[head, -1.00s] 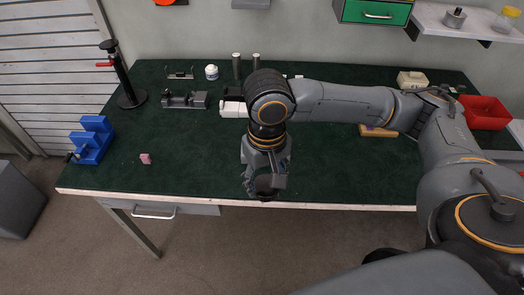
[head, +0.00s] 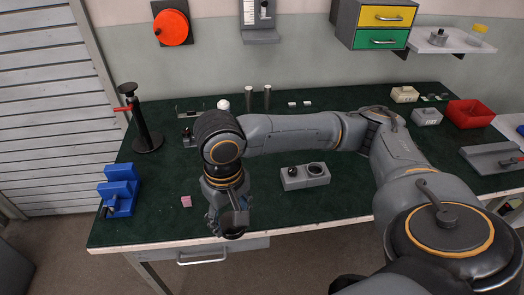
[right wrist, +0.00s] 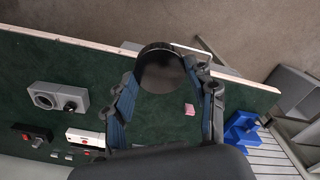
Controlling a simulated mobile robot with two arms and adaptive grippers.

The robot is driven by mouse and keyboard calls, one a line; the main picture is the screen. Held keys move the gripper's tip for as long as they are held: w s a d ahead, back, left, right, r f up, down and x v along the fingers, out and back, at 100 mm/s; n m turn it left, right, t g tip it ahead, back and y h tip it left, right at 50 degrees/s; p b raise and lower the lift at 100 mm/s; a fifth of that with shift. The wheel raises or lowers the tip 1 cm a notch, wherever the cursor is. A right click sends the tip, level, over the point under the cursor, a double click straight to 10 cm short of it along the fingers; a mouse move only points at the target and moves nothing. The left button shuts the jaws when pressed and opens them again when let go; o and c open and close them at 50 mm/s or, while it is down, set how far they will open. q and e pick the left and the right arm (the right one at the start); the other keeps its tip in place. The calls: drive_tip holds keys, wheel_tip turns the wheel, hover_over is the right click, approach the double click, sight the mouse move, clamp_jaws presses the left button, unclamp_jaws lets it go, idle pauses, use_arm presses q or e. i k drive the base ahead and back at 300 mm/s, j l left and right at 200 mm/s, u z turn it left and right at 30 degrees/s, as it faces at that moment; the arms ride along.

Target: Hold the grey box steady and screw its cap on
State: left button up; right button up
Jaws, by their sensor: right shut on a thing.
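The grey box (head: 305,178) sits on the green table, right of my right gripper in the head view. A round opening and a small black knob show on its top. It also shows at the left of the right wrist view (right wrist: 62,95). My right gripper (head: 232,222) is near the table's front edge, apart from the box. It is shut on a round black cap (right wrist: 162,70), which shows between its fingers in the right wrist view. The cap also shows dark in the head view (head: 235,224). My left gripper is not in view.
A pink block (head: 186,201) and a blue stepped stand (head: 119,190) lie left of my right gripper. A black post (head: 145,120) stands behind them. A red bin (head: 470,113) is at the right. The table front between gripper and box is clear.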

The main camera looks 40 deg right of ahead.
sight(307, 176)
drive_tip(key=i+j, duration=0.15)
drive_tip(key=j, duration=0.25)
drive_tip(key=i+j, duration=0.15)
drive_tip(key=j, duration=0.2)
drive_tip(key=z, duration=2.25)
